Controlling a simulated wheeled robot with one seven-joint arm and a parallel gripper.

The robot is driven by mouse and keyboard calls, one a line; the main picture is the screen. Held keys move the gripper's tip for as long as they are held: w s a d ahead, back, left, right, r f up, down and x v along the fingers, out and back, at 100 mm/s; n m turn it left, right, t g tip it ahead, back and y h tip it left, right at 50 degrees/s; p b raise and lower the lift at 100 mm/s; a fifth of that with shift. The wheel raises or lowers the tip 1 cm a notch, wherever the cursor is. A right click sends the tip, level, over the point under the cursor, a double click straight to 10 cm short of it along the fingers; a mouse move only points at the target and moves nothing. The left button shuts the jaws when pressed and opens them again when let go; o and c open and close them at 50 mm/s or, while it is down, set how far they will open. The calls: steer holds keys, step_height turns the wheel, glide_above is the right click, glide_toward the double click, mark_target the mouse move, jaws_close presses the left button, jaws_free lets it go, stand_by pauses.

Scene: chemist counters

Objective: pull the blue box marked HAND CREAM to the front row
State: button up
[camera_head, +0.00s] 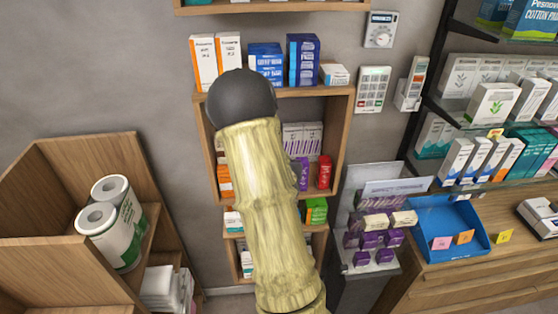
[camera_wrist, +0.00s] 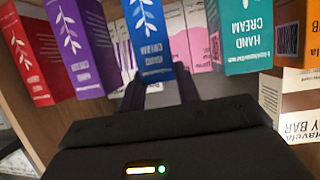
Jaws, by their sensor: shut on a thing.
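In the wrist view the blue box marked HAND CREAM (camera_wrist: 150,38), with a white leaf print, is between the fingers of my gripper (camera_wrist: 158,92). My gripper is shut on the near end of this box. The box's lettering is upside down in this view. Its far end is cut off by the picture's top edge. In the head view my arm covers the middle of the shelf unit, and I cannot make out the gripper or the blue box there.
A purple box (camera_wrist: 82,45) and a red box (camera_wrist: 30,55) are left of the blue box. Pink boxes (camera_wrist: 196,40) sit behind and right, then a teal HAND CREAM box (camera_wrist: 243,40). A soap bar box (camera_wrist: 298,100) is far right. The wooden shelf unit (camera_head: 344,130) surrounds my arm.

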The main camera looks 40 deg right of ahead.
steer(key=shift+s+a, duration=0.65)
steer(key=shift+s, duration=0.05)
steer(key=o, duration=1.1)
steer(key=shift+w, duration=0.1)
steer(key=shift+a+b, duration=0.1)
steer(key=shift+b, duration=0.2)
